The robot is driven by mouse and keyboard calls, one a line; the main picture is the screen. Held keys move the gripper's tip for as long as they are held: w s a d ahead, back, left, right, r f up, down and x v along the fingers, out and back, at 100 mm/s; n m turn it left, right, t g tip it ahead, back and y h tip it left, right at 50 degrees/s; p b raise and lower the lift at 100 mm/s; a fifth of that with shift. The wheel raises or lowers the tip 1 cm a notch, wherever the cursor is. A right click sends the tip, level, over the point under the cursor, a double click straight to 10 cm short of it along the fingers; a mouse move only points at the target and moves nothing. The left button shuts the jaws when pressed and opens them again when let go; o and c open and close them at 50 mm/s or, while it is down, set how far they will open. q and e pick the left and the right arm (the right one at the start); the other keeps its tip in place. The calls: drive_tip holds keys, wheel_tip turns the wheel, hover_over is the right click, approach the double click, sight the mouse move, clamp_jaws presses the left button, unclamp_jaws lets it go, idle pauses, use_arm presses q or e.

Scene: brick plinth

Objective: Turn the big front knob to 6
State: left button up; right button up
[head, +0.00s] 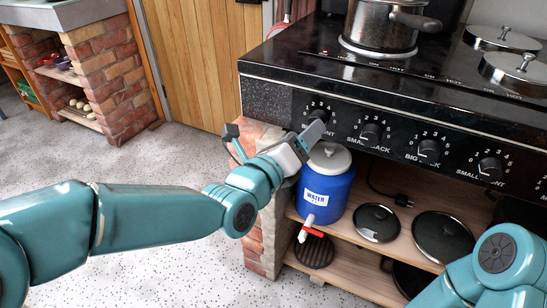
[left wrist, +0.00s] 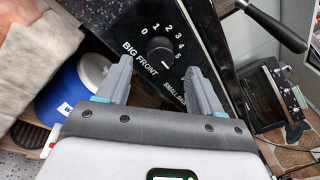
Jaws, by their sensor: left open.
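The big front knob (head: 318,116) is a dark round knob on the stove's black front panel (head: 270,98), the leftmost in its row. In the left wrist view, the knob (left wrist: 161,52) shows beside its "BIG FRONT" label, with digits 0 to 5 around it and a small pale mark on its lower edge. The 6 cannot be made out there. My left gripper (head: 312,137) is open in front of the knob. In the wrist view its fingers (left wrist: 158,68) stand on either side just below the knob; contact cannot be told. My right gripper is out of view.
More knobs (head: 370,133) line the panel to the right. A pot (head: 383,25) stands on the stove top. Below, a blue water container (head: 325,187) and lids (head: 376,222) sit on a wooden shelf. A brick pillar (head: 262,135) stands left of the shelf.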

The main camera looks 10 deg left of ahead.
use_arm(q)
drive_tip(key=v, duration=1.2)
drive_tip(key=shift+s, duration=0.2)
drive_tip(key=shift+a+p, duration=0.1)
drive_tip(key=shift+p, duration=0.2)
